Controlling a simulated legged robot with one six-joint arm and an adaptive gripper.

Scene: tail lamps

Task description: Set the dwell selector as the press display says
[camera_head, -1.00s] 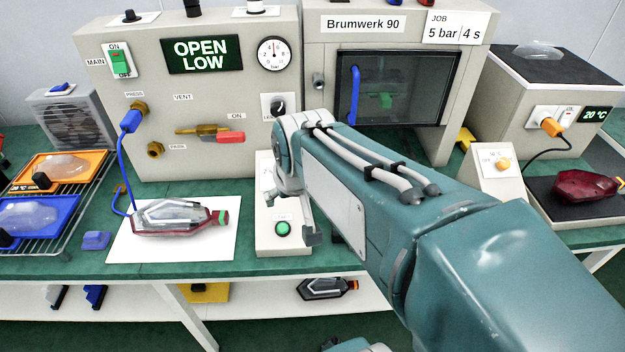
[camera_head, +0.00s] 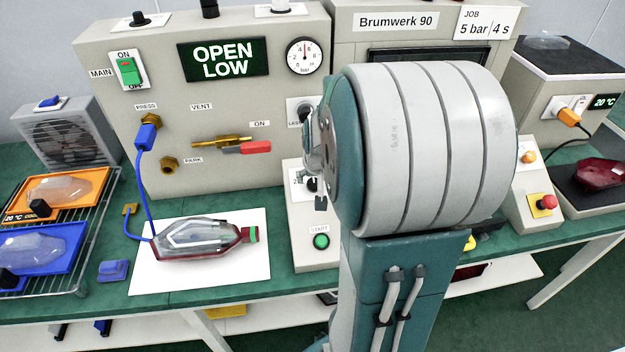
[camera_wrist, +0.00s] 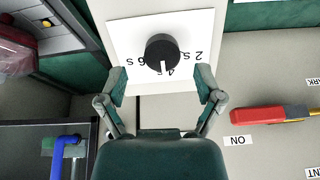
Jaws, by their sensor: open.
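The dwell selector is a round black knob (camera_wrist: 162,49) on a white plate (camera_wrist: 125,35) marked 2 s, 4 s and 6 s. In the wrist view its white pointer line is at or very near the 4 s mark, partly covered. My gripper (camera_wrist: 161,82) is open and empty, its fingers spread on either side below the knob in the picture. In the head view my gripper (camera_head: 316,172) is in front of the selector plate (camera_head: 297,181), largely hiding the knob. The job display (camera_head: 486,23) reads 5 bar, 4 s. Contact cannot be told.
A green START button (camera_head: 321,241) is below the selector. A red-handled valve (camera_head: 255,147) is to its left. The OPEN LOW screen (camera_head: 223,59) and gauge (camera_head: 304,56) are above. A tail lamp (camera_head: 200,240) lies on white paper (camera_head: 255,275), joined to a blue hose.

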